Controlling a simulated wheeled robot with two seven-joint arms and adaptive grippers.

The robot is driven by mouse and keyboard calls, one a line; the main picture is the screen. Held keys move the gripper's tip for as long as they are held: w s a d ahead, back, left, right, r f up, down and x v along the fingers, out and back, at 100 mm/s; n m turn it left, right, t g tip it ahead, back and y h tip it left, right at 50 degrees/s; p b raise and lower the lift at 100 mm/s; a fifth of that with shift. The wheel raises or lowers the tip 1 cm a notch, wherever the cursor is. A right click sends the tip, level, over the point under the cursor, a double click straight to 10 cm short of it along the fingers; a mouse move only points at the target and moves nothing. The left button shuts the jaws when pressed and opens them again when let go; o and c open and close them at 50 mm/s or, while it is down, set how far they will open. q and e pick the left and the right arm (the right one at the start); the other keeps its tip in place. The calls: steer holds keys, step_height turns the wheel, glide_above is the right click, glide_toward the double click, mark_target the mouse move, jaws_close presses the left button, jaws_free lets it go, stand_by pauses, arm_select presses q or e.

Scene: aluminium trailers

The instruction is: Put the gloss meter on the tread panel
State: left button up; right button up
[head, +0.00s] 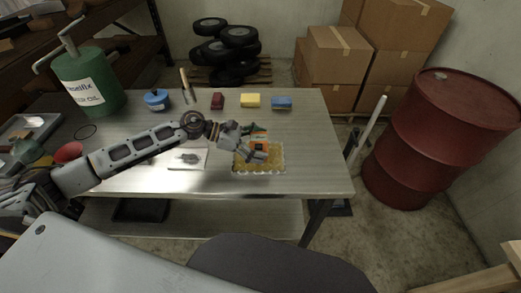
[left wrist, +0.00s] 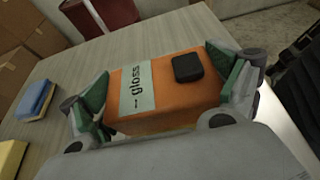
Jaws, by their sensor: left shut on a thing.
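The gloss meter is an orange box with a pale label reading "gloss" and a black square on top (left wrist: 140,112). It also shows in the head view (head: 260,136). My left gripper (head: 256,146) is shut on it, with green finger pads on two opposite sides in the left wrist view. A yellow textured panel with a scalloped edge (head: 270,167), seemingly the tread panel, lies on the table beneath the gripper. The gripper hides part of it, and I cannot tell whether the meter touches it. My right gripper is not in view.
The metal table (head: 315,165) holds a red block (head: 217,101), a yellow block (head: 250,100), a blue block (head: 281,103), a blue tin (head: 156,99) and a green can (head: 90,82). A pale plate (head: 180,163) lies left of the panel. A red drum (head: 430,130) stands right.

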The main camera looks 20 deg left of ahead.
arm_select(q)
step_height(320, 180, down, 2)
steer(key=shift+f, duration=0.2)
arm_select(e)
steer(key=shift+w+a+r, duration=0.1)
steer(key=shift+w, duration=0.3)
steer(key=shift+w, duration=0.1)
arm_select(q)
steer(key=shift+f, duration=0.2)
steer(key=o, duration=0.9)
steer(key=shift+o, duration=0.2)
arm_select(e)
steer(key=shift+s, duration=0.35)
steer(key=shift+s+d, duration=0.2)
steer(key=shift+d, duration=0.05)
arm_select(q)
steer(key=shift+r, duration=0.15)
